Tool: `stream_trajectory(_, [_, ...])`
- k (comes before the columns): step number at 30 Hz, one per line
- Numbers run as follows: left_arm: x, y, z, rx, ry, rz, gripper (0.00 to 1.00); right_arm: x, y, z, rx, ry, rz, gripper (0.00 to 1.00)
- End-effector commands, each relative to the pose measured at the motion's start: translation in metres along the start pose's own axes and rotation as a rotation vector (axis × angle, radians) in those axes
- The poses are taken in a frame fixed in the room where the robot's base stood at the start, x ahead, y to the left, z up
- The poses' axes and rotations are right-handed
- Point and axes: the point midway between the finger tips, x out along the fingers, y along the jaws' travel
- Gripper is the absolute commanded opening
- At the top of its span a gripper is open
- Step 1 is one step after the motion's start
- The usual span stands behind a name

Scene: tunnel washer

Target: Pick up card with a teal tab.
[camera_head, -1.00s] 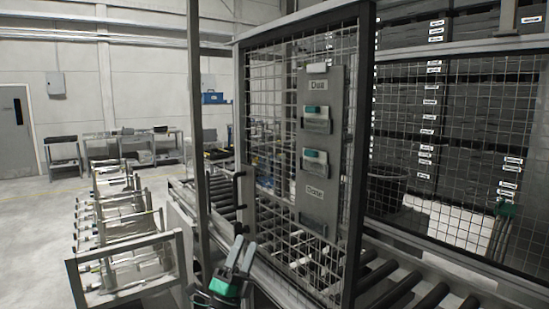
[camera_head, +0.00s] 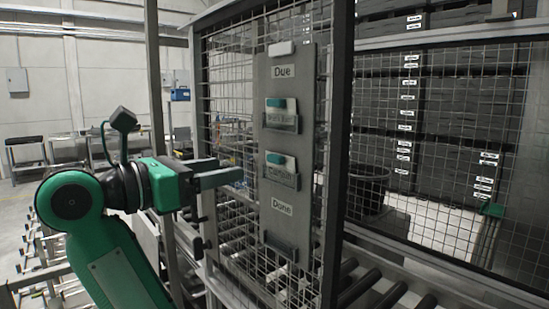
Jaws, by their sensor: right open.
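Two cards with teal tabs stand in pockets on a grey board (camera_head: 290,215) fixed to the mesh gate. The upper card (camera_head: 277,103) is in a pocket below the "Due" label. The lower card (camera_head: 277,160) is in a pocket above the "Done" label. Each pocket hides the bottom of its card, and the small print is hard to read. My right gripper (camera_head: 226,174) is open and empty, left of the board at about the lower card's height, with its fingers pointing right towards the board. It appears apart from both cards. My left gripper is not in view.
A white tab (camera_head: 282,49) shows at the board's top. The bottom pocket (camera_head: 280,245) shows no card. Wire mesh and a dark gate post (camera_head: 338,150) surround the board. A roller conveyor (camera_head: 385,285) runs behind, with a dark bin (camera_head: 367,185) beyond.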

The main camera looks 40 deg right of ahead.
Motion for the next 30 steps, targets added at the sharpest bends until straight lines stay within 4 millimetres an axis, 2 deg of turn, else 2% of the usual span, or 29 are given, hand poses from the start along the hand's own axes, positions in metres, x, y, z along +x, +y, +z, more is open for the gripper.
stream_trajectory(3, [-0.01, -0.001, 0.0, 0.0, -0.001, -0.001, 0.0, 0.021, -0.001, 0.003, 0.0, -0.002, -0.004, 0.58])
stream_trajectory(6, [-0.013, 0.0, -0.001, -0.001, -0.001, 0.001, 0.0, 0.031, 0.0, 0.002, -0.001, -0.003, -0.002, 0.58])
stream_trajectory(14, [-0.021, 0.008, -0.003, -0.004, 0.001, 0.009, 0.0, 0.044, -0.002, 0.002, -0.001, -0.003, -0.003, 0.58])
stream_trajectory(21, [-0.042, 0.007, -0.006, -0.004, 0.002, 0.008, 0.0, 0.071, -0.007, 0.003, -0.002, -0.004, -0.004, 0.58])
stream_trajectory(25, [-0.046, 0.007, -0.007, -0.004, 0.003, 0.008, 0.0, 0.084, -0.007, 0.0, -0.003, -0.003, -0.003, 0.58])
stream_trajectory(30, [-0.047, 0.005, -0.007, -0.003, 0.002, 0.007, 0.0, 0.089, -0.007, -0.001, -0.002, -0.002, -0.001, 0.58])
